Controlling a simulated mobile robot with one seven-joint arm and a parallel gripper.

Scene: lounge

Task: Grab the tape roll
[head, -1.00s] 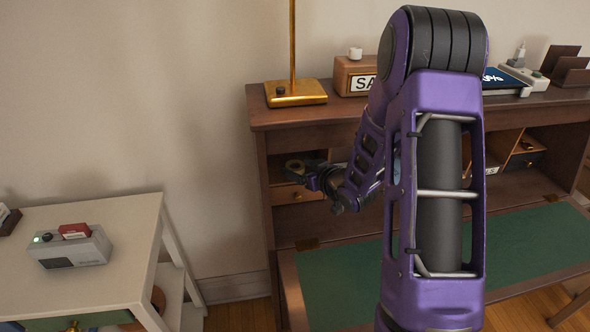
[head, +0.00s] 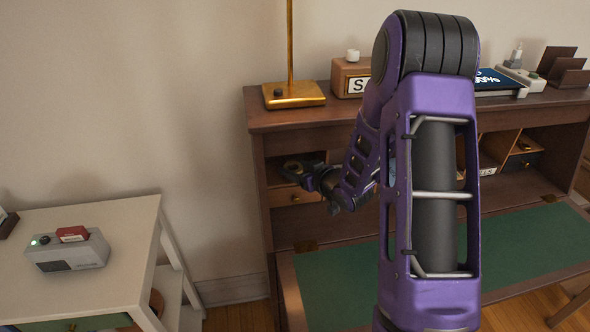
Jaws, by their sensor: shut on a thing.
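My purple arm hides the middle of the desk.
A brass lamp base (head: 294,95) and a wooden sign box (head: 350,78) stand on the desk top. The green fold-down surface (head: 345,288) lies below my gripper. A white side table (head: 90,285) with a grey device (head: 67,250) stands at left.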

